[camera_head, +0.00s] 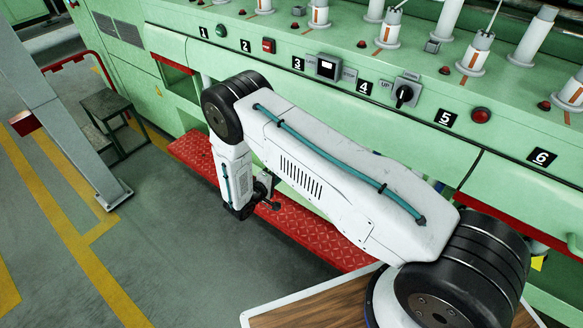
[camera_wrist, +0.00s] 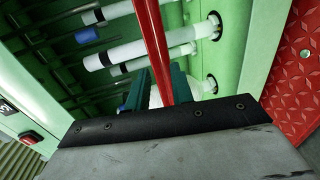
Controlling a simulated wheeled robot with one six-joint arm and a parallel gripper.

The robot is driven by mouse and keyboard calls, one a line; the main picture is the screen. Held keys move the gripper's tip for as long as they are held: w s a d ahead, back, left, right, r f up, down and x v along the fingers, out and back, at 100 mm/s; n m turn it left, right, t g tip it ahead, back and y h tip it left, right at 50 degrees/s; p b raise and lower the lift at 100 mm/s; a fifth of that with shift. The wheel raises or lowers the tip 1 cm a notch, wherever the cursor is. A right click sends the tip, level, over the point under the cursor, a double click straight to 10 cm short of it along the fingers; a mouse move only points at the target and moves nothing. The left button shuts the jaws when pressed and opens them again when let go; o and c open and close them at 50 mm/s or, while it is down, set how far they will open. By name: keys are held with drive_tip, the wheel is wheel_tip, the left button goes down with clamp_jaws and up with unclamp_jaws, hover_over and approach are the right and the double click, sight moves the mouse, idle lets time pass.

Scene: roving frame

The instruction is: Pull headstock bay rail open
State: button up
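A red rail (camera_wrist: 150,40) runs from the top edge of the wrist view down between the two dark teal fingers of my gripper (camera_wrist: 160,85). The rail fills the narrow gap between the fingers, which look shut on it; the tips are partly hidden behind it. In the head view my gripper (camera_head: 262,197) is low in front of the green machine, above the red step; the rail it straddles is hidden there behind my arm.
The green machine front (camera_head: 340,92) carries numbered labels, buttons and switches. A red tread-plate step (camera_head: 320,238) runs along its foot. A small dark stool (camera_head: 112,112) and a grey post (camera_head: 62,115) stand at left. The floor (camera_head: 175,250) left of my arm is clear.

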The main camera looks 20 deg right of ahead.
drive_tip(key=x, duration=0.7)
drive_tip(key=shift+w+d+f, duration=0.2)
drive_tip(key=shift+d+f, duration=0.1)
drive_tip(key=shift+f, duration=0.05)
clamp_jaws()
